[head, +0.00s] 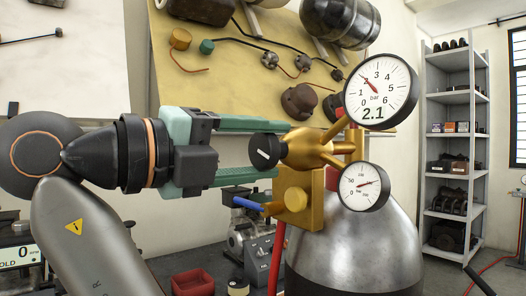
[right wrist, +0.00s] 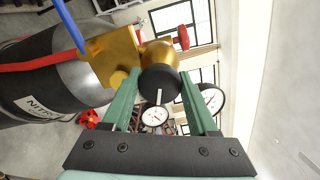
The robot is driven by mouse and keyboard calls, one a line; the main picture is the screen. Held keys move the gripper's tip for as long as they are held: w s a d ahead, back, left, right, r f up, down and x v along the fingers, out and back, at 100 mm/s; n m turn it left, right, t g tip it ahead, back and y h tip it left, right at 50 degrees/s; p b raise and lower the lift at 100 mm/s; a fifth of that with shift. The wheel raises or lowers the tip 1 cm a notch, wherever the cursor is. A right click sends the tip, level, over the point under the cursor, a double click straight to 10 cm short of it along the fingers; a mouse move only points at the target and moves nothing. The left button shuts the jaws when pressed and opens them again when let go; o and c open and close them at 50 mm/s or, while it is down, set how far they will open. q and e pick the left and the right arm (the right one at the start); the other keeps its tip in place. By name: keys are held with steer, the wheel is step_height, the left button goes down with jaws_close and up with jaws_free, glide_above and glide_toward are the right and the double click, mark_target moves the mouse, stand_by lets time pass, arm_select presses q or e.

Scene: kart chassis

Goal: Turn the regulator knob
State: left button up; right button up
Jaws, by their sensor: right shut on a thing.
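The regulator knob (head: 264,151) is black and round with a white line on its face. It sits on the left end of the brass regulator (head: 308,147). My right gripper (head: 279,149) has green fingers, one above and one below the knob in the head view. In the right wrist view the fingertips (right wrist: 161,74) close on both sides of the knob (right wrist: 160,86), with its white line facing the camera. The upper gauge (head: 381,91) shows 2.1 bar. A smaller gauge (head: 363,187) sits below it. My left gripper is not in view.
The regulator stands on a grey steel cylinder (head: 352,250). A blue hose (head: 249,206) and a red hose (head: 276,262) run close by the regulator block. A board with mounted parts (head: 235,80) hangs behind. Shelving (head: 456,140) stands at the right.

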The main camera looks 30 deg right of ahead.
steer(key=m, duration=0.5)
steer(key=shift+m, duration=0.3)
steer(key=m, duration=0.5)
stand_by(0.4)
steer(key=o, duration=1.4)
steer(key=shift+c, duration=0.2)
